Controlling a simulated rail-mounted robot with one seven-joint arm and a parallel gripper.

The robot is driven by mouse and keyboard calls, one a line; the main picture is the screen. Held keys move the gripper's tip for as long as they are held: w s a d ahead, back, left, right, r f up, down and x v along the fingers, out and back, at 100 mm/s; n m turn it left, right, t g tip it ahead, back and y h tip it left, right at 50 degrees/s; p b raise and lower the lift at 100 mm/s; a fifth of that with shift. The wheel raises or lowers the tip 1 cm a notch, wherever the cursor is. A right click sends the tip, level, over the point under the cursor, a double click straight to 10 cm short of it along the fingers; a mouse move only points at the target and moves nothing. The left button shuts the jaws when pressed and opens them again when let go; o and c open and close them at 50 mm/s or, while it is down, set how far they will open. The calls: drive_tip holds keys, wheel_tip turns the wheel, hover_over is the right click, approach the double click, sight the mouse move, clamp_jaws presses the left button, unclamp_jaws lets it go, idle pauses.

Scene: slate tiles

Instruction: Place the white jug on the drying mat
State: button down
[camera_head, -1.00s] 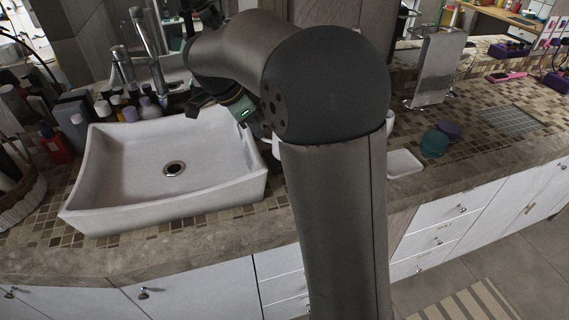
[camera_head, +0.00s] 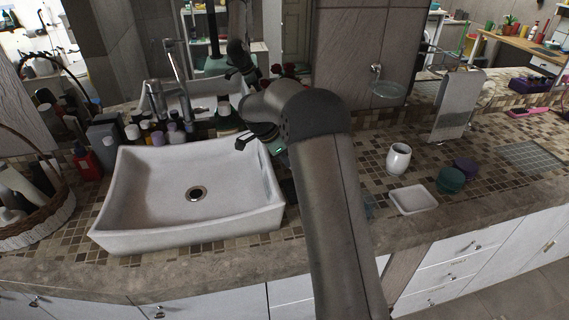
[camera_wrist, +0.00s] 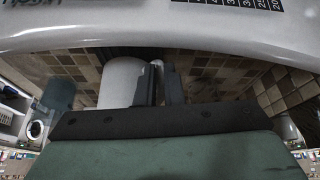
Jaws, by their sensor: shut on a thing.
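In the wrist view my gripper (camera_wrist: 159,92) is shut on what looks like the thin handle of the white jug (camera_wrist: 122,82). The jug's pale, rounded body is just left of the fingers, with its lower part hidden by the gripper. In the head view my arm hides the fingers and the jug. A flat grey gridded rectangle (camera_head: 531,158) lies on the counter at the far right and may be the drying mat; I cannot tell for sure.
A white basin (camera_head: 190,190) fills the left counter, with bottles behind it. A marked white surface (camera_wrist: 160,22) crosses the wrist view's top.

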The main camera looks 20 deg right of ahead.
drive_tip(key=shift+f, duration=1.25)
drive_tip(key=shift+f, duration=0.15)
drive_tip(key=c, duration=1.5)
unclamp_jaws()
drive_tip(key=shift+s, duration=0.1)
drive_tip(key=shift+c, duration=0.2)
